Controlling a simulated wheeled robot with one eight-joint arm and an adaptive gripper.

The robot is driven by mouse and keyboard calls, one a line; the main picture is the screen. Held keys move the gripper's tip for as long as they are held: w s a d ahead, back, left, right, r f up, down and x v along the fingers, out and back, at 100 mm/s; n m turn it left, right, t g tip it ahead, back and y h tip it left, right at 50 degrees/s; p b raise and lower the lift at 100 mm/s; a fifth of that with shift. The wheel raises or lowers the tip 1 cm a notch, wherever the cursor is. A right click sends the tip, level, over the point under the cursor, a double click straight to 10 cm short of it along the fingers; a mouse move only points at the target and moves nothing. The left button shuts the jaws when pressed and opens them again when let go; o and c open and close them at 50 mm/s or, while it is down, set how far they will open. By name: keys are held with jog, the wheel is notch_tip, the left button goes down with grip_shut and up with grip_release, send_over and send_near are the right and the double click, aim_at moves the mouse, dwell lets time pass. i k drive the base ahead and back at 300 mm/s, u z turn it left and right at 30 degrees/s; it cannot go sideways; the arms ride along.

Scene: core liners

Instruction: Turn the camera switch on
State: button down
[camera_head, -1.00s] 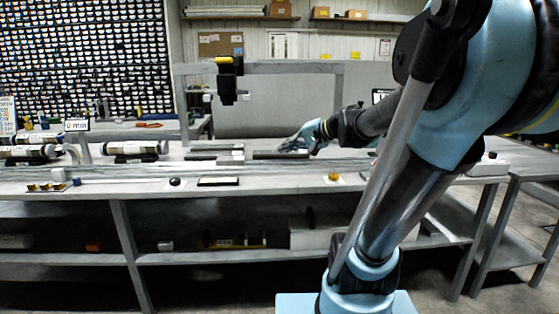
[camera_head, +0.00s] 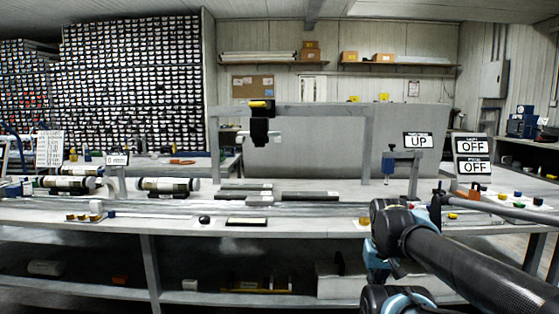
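A black camera-like unit (camera_head: 260,130) with a yellow top hangs from the grey overhead frame (camera_head: 320,109) above the bench. I cannot make out which control is the camera switch. A dark round knob (camera_head: 204,220) and a flat black-edged plate (camera_head: 247,221) sit on the bench's front edge below the unit. A small yellow part (camera_head: 363,221) is farther right. My gripper appears to be the small blue and dark end (camera_head: 430,209) beyond my arm's joints, over the right part of the bench and well right of the hanging unit. Its fingers are too small to read.
Core tubes (camera_head: 168,184) lie on the bench at left. The front strip between plate and yellow part is mostly clear.

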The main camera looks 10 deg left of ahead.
aim_at(536, 201)
jog(key=z, duration=1.65)
jog(key=k, duration=1.2)
jog(key=z, duration=0.8)
jog(key=i, duration=1)
jog(key=u, duration=0.4)
jog(key=i, duration=1)
jog(key=u, duration=0.65)
